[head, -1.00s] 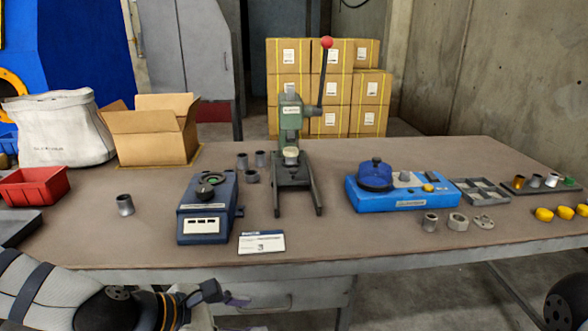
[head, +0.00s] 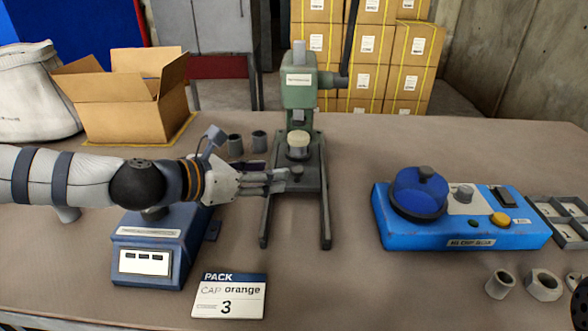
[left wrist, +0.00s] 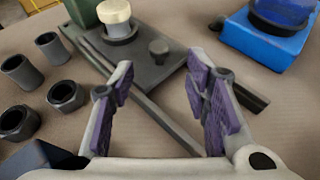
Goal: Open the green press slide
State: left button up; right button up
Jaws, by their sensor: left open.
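The green press (head: 300,92) stands at the middle of the table, its dark lever rising out of the top of the head view. At its foot is a dark slide plate (head: 309,181) with a small knob (head: 297,172). A metal cup with a cream top (head: 298,145) sits behind the knob. My left gripper (head: 278,181) reaches in from the left, by the plate's left edge and knob. In the left wrist view its purple-padded fingers (left wrist: 162,85) are spread and empty. The knob (left wrist: 159,50) shows beyond the gap between them.
A blue scale-like device (head: 150,235) lies under my left arm. Grey cups (head: 259,141) stand left of the press. A pack card (head: 229,296) lies in front. A bright blue device (head: 460,225) stands to the right, with bare table between it and the press.

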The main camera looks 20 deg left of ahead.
aim_at(293, 171)
pick_arm(q)
jog(key=x, duration=0.6)
jog(key=shift+f+b, duration=0.25)
jog(key=shift+b, duration=0.15)
jog(key=shift+w+d, duration=0.25)
jog(key=shift+w, duration=0.35)
jog(key=shift+c, duration=0.5)
grip_shut()
